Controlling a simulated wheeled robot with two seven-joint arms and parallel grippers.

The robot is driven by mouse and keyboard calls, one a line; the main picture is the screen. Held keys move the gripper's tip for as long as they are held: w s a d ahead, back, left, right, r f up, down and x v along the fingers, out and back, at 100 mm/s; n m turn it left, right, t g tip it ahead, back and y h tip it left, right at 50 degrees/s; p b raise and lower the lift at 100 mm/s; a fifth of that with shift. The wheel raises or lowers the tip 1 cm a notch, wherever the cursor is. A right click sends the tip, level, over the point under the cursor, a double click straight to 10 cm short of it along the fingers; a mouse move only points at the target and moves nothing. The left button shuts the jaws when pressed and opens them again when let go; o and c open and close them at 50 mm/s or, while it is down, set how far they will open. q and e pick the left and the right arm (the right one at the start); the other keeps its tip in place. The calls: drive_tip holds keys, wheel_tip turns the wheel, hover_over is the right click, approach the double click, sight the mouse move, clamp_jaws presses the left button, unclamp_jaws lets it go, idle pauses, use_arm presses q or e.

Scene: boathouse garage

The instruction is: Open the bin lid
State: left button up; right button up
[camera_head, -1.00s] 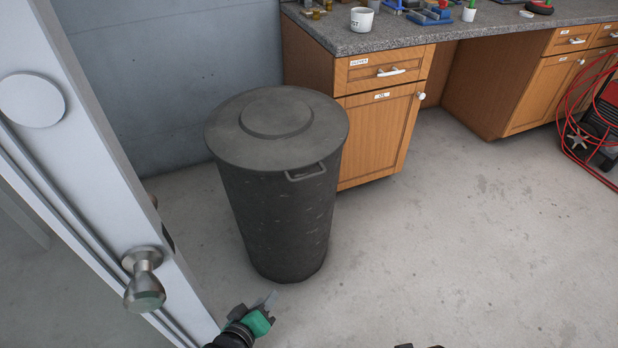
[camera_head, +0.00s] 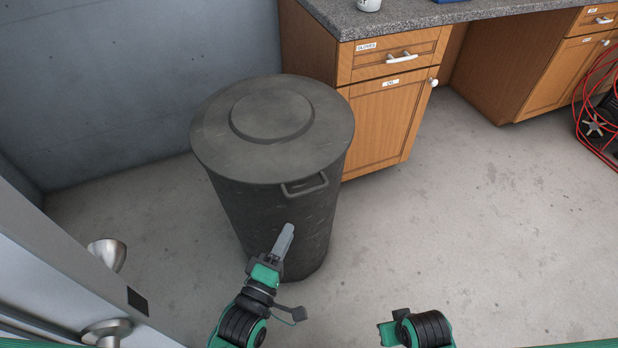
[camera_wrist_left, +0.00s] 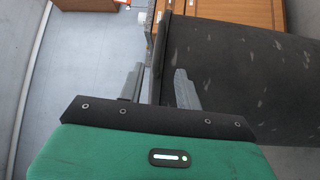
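The dark grey round bin (camera_head: 268,215) stands upright on the floor in the head view, and its side shows in the left wrist view (camera_wrist_left: 245,75). Its flat round lid (camera_head: 225,148) sits shut on top. A loop handle (camera_head: 305,188) sticks out at the front rim. My left gripper (camera_head: 287,232) is in front of the bin, below the handle, pointing up towards it. In the left wrist view its two fingers (camera_wrist_left: 158,85) stand apart with nothing seen held between them. My right gripper (camera_head: 392,330) is low at the bottom edge, and its fingers cannot be made out.
A wooden cabinet (camera_head: 385,125) with a grey worktop (camera_head: 410,18) stands close behind the bin to the right. A white door (camera_head: 60,280) with metal knobs is at the lower left. A red hose (camera_head: 598,115) lies at the far right. The floor right of the bin is clear.

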sight(309, 189)
use_arm(q)
drive_tip(key=x, duration=1.3)
drive_tip(key=shift+r, duration=0.15)
clamp_jaws()
